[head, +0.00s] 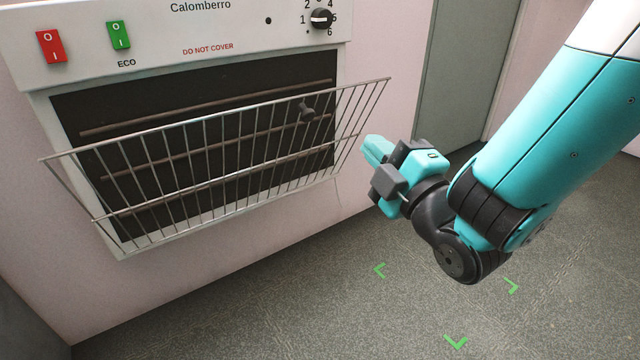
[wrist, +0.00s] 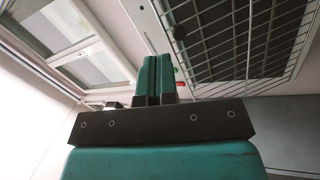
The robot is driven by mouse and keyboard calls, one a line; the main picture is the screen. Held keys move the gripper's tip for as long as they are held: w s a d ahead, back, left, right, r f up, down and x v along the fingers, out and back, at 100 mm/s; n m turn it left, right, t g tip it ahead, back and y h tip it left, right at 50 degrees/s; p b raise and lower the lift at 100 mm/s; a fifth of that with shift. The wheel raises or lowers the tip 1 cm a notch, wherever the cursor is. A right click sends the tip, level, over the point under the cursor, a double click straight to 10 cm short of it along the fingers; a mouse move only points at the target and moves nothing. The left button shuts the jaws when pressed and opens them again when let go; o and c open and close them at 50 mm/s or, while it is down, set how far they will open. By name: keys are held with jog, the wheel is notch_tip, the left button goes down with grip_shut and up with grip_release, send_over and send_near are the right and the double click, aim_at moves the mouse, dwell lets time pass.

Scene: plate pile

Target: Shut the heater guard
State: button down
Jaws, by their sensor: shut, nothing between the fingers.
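The heater guard (head: 208,148), a wire grille, is tilted open: its top edge stands out from the dark heater front and its lower edge is close to the heater. The heater (head: 150,50) is a white wall unit with a black opening. My gripper (head: 368,147) is shut and empty, just right of the guard's right end. In the head view it looks apart from the guard. In the wrist view the shut fingers (wrist: 154,78) point up beside the guard's wires (wrist: 250,35).
A red switch (head: 51,46), a green switch (head: 118,35) and a dial (head: 321,18) sit on the heater's top panel. A grey-green door (head: 465,75) stands behind my arm. The speckled floor is clear, with green corner marks.

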notch_tip(320, 180, down, 7)
jog(key=s+n+t+y+b, duration=0.1)
jog(key=s+n+y+b, duration=0.15)
jog(key=n+b, duration=0.2)
jog(key=y+p, duration=0.1)
jog(key=p, duration=0.8)
send_near(312, 117)
jog(key=b+x, duration=0.2)
jog(key=x, duration=0.4)
jog(key=shift+w+a+f+b, duration=0.1)
jog(key=shift+w+f+b, duration=0.05)
jog(key=shift+b, duration=0.2)
jog(key=shift+w+a+r, duration=0.3)
jog(key=shift+w+r, duration=0.05)
jog(key=shift+w, duration=0.1)
jog(key=shift+r, duration=0.1)
